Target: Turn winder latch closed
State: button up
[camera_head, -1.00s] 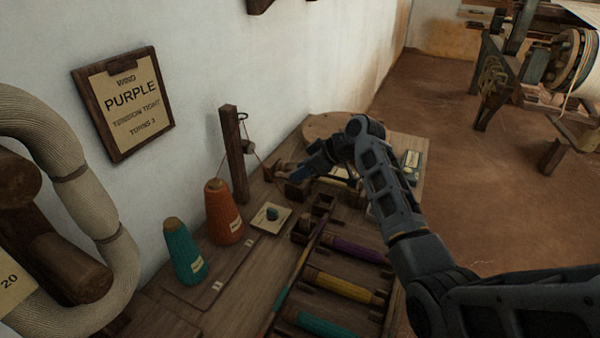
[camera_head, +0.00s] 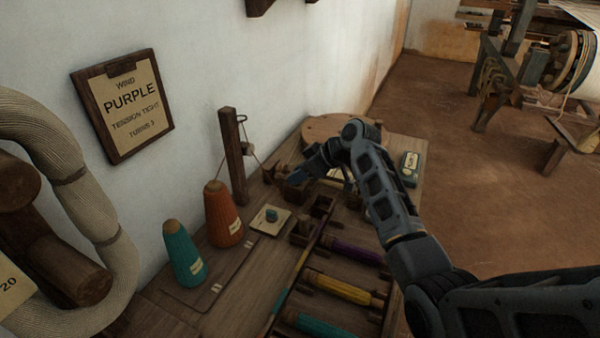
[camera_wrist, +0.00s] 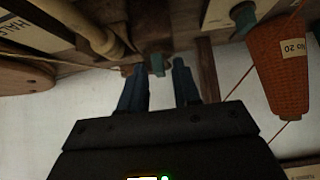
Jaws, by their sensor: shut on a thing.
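My gripper (camera_head: 299,178) is low over the winder at the far part of the bench, and its fingertips are hard to make out in the head view. In the wrist view my gripper (camera_wrist: 159,69) has its two fingers on either side of a small teal piece, which I take to be the winder latch (camera_wrist: 157,63). The fingers are shut on it. In the head view the latch is hidden by my gripper and the dark winder parts. How far the latch is turned cannot be told.
An orange yarn cone (camera_head: 222,214) and a teal cone (camera_head: 184,252) stand left of the winder, near a wooden post (camera_head: 233,155). A teal knob (camera_head: 271,214) sits on a pale plate. Purple (camera_head: 353,248), yellow (camera_head: 343,287) and teal bobbins (camera_head: 318,324) lie in a rack.

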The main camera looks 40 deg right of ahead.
jog(key=m+h+p, duration=0.2)
jog(key=m+p, duration=0.1)
jog(key=m+h+p, duration=0.1)
jog(key=p, duration=0.1)
jog(key=shift+s+a+r+m+h, duration=0.1)
jog(key=shift+a+r+m+h, duration=0.1)
jog(key=shift+a+m+h, duration=0.2)
jog(key=m+h+p, duration=0.1)
jog(key=m, duration=0.1)
jog(key=m+h+p, duration=0.2)
jog(key=shift+a+f+g, duration=0.15)
jog(key=shift+g, duration=0.15)
grip_shut()
jog(key=m+h, duration=0.1)
jog(key=m+g+h+b, duration=0.1)
jog(key=m, duration=0.1)
jog(key=m+g+h, duration=0.1)
jog(key=shift+w+a+f+m+b, duration=0.15)
jog(key=shift+w+f+m+b, duration=0.15)
jog(key=shift+m+b, duration=0.1)
jog(key=shift+w+r+m+g+h+b, duration=0.1)
jog(key=shift+m+g+h+b, duration=0.7)
jog(key=shift+m+g+b, duration=0.95)
jog(key=shift+m+t, duration=0.25)
jog(key=shift+m, duration=0.2)
jog(key=o, duration=0.7)
grip_release()
jog(key=shift+r, duration=0.1)
